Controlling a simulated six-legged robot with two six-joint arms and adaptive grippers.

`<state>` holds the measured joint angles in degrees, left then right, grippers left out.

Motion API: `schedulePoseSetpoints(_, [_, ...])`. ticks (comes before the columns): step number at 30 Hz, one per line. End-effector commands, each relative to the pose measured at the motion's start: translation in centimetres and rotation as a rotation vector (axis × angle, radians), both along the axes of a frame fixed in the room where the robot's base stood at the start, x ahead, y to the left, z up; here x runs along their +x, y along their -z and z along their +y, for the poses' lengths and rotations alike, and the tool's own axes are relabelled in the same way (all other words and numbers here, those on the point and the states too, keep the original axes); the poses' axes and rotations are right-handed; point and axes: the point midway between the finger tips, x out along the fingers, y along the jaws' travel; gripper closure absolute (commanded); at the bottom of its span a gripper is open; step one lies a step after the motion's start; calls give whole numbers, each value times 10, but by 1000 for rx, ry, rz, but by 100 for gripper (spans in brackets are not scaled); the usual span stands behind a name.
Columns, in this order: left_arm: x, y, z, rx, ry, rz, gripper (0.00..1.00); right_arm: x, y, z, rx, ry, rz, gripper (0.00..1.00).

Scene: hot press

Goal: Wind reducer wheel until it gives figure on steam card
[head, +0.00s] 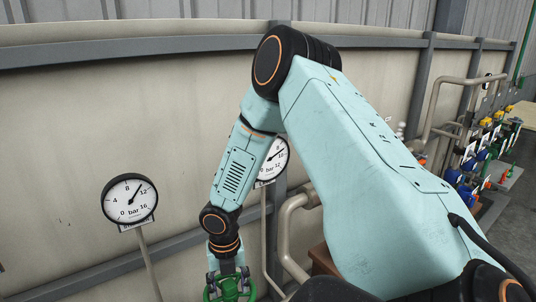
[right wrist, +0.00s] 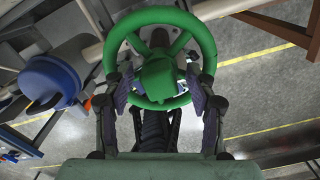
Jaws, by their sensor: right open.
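A green handwheel (right wrist: 160,15) with spokes and a green hub faces the right wrist camera. My right gripper (right wrist: 160,82) is open, with one dark finger on each side of the hub, over the lower part of the rim. I cannot tell whether the fingers touch it. In the head view the wheel (head: 230,293) shows at the bottom edge, just below my right gripper (head: 228,268). A round gauge (head: 129,198) marked in bar has its needle between 8 and 12. A second bar gauge (head: 274,160) is partly hidden by my right arm. I cannot make out a steam card.
A beige wall (head: 60,120) with grey rails runs behind the gauges. A bent beige pipe (head: 288,235) stands right of the wheel. Blue and green valves (head: 468,178) are far right. A blue round part (right wrist: 52,82) lies left of the wheel in the wrist view.

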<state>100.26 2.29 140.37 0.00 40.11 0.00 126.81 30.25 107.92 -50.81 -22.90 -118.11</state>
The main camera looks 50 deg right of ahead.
Motion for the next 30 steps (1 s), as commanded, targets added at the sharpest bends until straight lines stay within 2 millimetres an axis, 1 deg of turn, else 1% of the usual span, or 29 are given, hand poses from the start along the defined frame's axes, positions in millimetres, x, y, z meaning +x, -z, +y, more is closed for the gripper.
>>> schedulePoseSetpoints(1, [0,-4,0,0,0,0,60,0,-2,0,-1,-35,1,43])
schedulePoseSetpoints(13, [0,-3,0,0,0,0,60,0,0,0,0,-319,0,43])
schedulePoseSetpoints(18, [0,-3,0,0,0,0,60,0,0,0,0,-367,0,43])
schedulePoseSetpoints(23, [0,-3,0,0,0,0,60,0,0,0,0,-366,0,43])
schedulePoseSetpoints(30, [0,-3,0,0,0,0,60,0,0,0,0,-364,0,63])
